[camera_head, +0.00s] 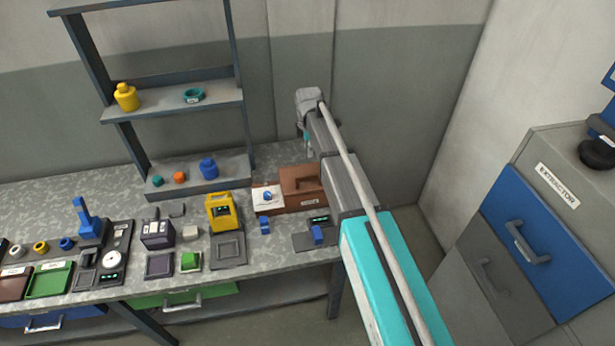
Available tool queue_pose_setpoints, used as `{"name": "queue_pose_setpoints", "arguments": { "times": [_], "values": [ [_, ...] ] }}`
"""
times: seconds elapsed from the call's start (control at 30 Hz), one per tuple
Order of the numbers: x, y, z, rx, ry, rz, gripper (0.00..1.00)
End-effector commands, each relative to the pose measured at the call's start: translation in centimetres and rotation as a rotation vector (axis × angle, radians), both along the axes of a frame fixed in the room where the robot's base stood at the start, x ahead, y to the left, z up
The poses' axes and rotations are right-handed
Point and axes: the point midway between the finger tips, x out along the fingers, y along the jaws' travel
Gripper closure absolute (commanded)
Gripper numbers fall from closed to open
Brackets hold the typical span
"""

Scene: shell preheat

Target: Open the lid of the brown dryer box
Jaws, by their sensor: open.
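The brown dryer box (290,203) stands at the right end of the workbench, with a small label on its front. Its lid (298,175) looks closed, with a darker brown handle on top. My arm reaches in from the lower right and passes over the right side of the box, hiding part of it. The end of my arm is behind and above the box, where a small part of my gripper (306,139) shows. The fingertips are mostly hidden behind the arm, and I see no contact with the lid.
A white card with a blue piece (267,196) is at the box's left side. A yellow device (222,212) stands further left. A dark unit with a green display (319,219) is in front of the box.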

Motion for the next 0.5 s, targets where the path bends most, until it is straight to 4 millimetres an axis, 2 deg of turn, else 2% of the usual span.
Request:
{"name": "queue_pose_setpoints", "arguments": {
  "times": [0.5],
  "values": [
    [0.0,0.1,-3.7,0.000,0.000,0.000,0.46]
  ]
}}
